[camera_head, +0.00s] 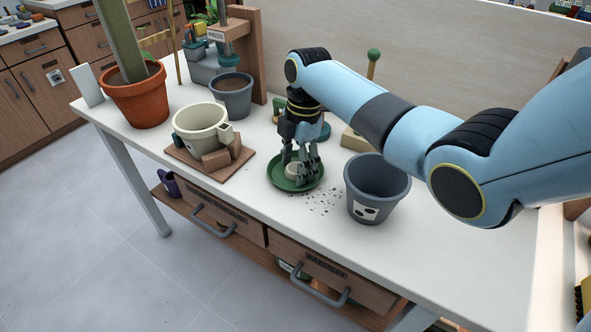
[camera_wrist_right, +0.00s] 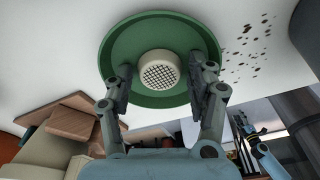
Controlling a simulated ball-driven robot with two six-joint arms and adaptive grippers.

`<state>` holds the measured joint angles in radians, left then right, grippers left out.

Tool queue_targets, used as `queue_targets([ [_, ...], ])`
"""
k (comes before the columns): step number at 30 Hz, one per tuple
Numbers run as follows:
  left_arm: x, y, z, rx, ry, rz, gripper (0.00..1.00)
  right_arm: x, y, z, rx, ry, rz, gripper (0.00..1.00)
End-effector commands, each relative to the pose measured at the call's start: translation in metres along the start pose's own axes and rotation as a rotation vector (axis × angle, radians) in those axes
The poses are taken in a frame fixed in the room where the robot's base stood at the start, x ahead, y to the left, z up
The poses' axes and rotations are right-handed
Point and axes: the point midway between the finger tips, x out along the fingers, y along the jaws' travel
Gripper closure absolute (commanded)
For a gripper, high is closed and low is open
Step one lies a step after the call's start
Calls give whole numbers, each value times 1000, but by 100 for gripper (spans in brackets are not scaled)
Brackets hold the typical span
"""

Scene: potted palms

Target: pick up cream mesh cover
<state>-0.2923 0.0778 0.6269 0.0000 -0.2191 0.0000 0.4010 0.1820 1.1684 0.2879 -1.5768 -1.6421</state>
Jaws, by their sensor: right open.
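The cream mesh cover (camera_head: 292,170) sits on a green saucer (camera_head: 275,183) on the white table. In the right wrist view the cover (camera_wrist_right: 158,70) is a short cream cylinder with a dark mesh top, near the middle of the green saucer (camera_wrist_right: 115,62). My right gripper (camera_head: 300,165) points down over the saucer, its fingers around the cover's place. In the right wrist view its fingertips (camera_wrist_right: 158,82) are spread, with a gap on either side of the cover. The fingers hide part of the cover in the head view.
A grey pot with a face label (camera_head: 377,190) stands close right of the saucer, with dark crumbs (camera_head: 322,200) between. A cream pot (camera_head: 200,128) on a wooden stand (camera_head: 180,158) is at left. A terracotta pot (camera_head: 138,98) and a dark grey pot (camera_head: 232,97) stand behind.

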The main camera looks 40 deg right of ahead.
Motion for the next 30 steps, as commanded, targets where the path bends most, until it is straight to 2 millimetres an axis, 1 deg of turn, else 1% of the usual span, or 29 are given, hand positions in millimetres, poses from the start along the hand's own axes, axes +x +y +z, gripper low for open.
queue_targets([
  [2, 0, 1, 2, 0, -4, 1, 60, 0, 0, 0, 0, 0, 1, 43],
  [3, 0, 0, 4, 0, -6, 1, 60, 0, 0, 0, 0, 0, 1, 46],
  [9, 0, 0, 11, 0, -17, 1, 60, -1, 0, 0, 0, 0, 1, 72],
  [10, 0, 0, 12, 0, -18, 1, 60, -1, 0, 0, 0, 0, 1, 73],
  [17, 0, 0, 12, 1, -18, 0, 60, -1, 0, 0, 1, 0, 1, 73],
  [20, -1, -1, 12, 1, -18, -1, 60, -4, 1, 0, 0, 0, 2, 73],
  [23, -2, -1, 12, 1, -18, -1, 60, -12, 1, -1, 1, 0, 2, 74],
  [25, -3, -2, 11, 1, -17, -2, 60, -21, 1, -2, 1, 0, 4, 73],
  [29, -4, -2, 11, 2, -17, -2, 60, -45, 1, -5, -1, 0, 5, 73],
  [30, -5, -2, 10, 1, -16, -2, 60, -49, -7, 5, 2, -5, 1, 73],
])
